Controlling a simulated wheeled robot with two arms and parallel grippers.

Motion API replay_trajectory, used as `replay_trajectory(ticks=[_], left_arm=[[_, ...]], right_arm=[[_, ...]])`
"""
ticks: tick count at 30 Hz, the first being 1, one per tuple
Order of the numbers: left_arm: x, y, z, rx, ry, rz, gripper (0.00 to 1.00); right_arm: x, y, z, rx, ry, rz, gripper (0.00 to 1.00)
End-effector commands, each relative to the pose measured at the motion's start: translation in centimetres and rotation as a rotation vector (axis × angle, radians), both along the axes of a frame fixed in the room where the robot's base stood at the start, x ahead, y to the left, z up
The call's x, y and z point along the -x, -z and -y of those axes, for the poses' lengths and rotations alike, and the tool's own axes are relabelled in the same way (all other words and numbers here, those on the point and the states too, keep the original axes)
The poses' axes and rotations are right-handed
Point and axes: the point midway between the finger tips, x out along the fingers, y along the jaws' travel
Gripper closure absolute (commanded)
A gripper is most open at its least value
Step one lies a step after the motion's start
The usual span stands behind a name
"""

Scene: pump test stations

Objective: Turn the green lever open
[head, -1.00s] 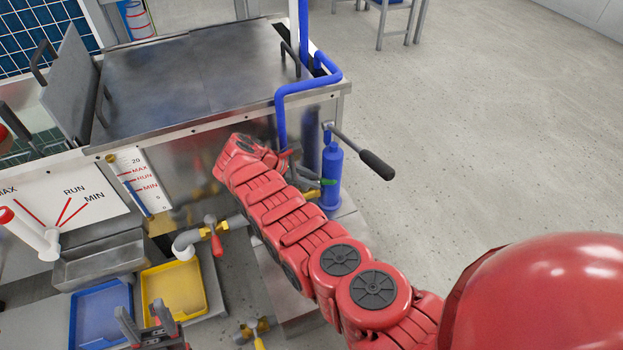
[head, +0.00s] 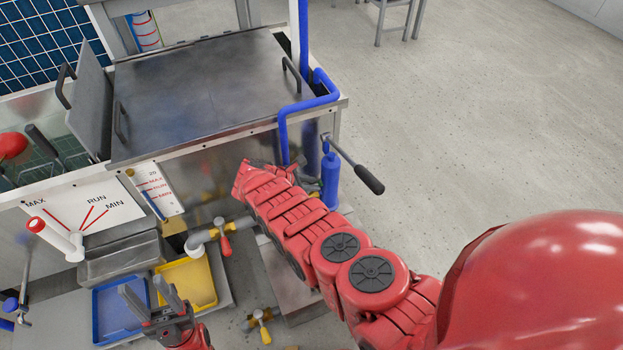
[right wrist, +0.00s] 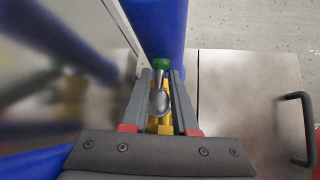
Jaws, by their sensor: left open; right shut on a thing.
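The green lever (right wrist: 160,63) shows in the right wrist view as a green end and a grey metal handle in front of a yellow valve body (right wrist: 165,122). It lies between the fingers of my right gripper (right wrist: 161,78), which is shut on it. In the head view my right arm reaches to the blue cylinder (head: 330,180) and hides most of the lever. In the right wrist view the blue cylinder (right wrist: 162,25) stands just beyond the fingertips. My left gripper (head: 147,291) is open and empty, low in the head view near the trays.
A steel tank (head: 205,85) with a blue pipe (head: 303,106) stands behind. A black-handled crank (head: 369,180) sticks out beside the blue cylinder. A yellow tray (head: 203,290), a blue tray (head: 103,322) and a red-handled valve (head: 225,244) are at the lower left.

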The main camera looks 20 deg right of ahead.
Motion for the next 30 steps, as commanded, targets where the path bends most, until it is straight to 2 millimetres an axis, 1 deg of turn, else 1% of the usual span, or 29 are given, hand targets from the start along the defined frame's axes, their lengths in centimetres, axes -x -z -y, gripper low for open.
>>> replay_trajectory(ticks=[1, 5, 6, 8, 9, 11, 19, 22, 26, 30], left_arm=[[0.0, 0.1, 0.0, 0.000, 0.000, 0.000, 0.50], [0.0, 0.1, 0.0, -0.001, 0.000, 0.000, 0.50], [0.0, 0.1, 0.0, -0.001, 0.000, 0.000, 0.50], [0.0, 0.1, 0.0, -0.001, 0.000, 0.000, 0.50], [0.0, 0.1, 0.0, -0.001, 0.000, 0.000, 0.50], [0.0, 0.1, 0.0, -0.001, 0.000, 0.000, 0.50], [0.0, 0.1, 0.0, -0.001, 0.000, 0.000, 0.50], [0.0, -0.5, 0.0, -0.001, 0.000, 0.000, 0.50], [0.0, -2.2, 0.0, -0.001, 0.000, 0.000, 0.50], [0.0, -4.7, 0.0, -0.001, 0.000, 0.000, 0.50]], right_arm=[[-0.2, -0.3, 0.3, 0.006, 0.002, 0.004, 1.00], [-0.2, -0.3, 0.3, 0.005, 0.003, 0.004, 1.00], [-0.2, -0.3, 0.3, 0.005, 0.003, 0.004, 0.71], [-0.2, -0.2, 0.2, 0.004, 0.002, 0.004, 0.60], [-0.2, -0.2, 0.2, 0.004, 0.002, 0.004, 0.53], [-0.1, -0.2, 0.2, 0.004, 0.002, 0.003, 0.43], [-0.1, -0.1, 0.0, 0.002, 0.002, 0.001, 0.43], [0.0, -0.6, -0.3, 0.001, 0.001, 0.001, 0.43], [0.3, -2.4, -1.6, 0.001, 0.000, 0.001, 0.43], [0.8, -5.2, -4.1, 0.000, -0.001, 0.002, 0.43]])
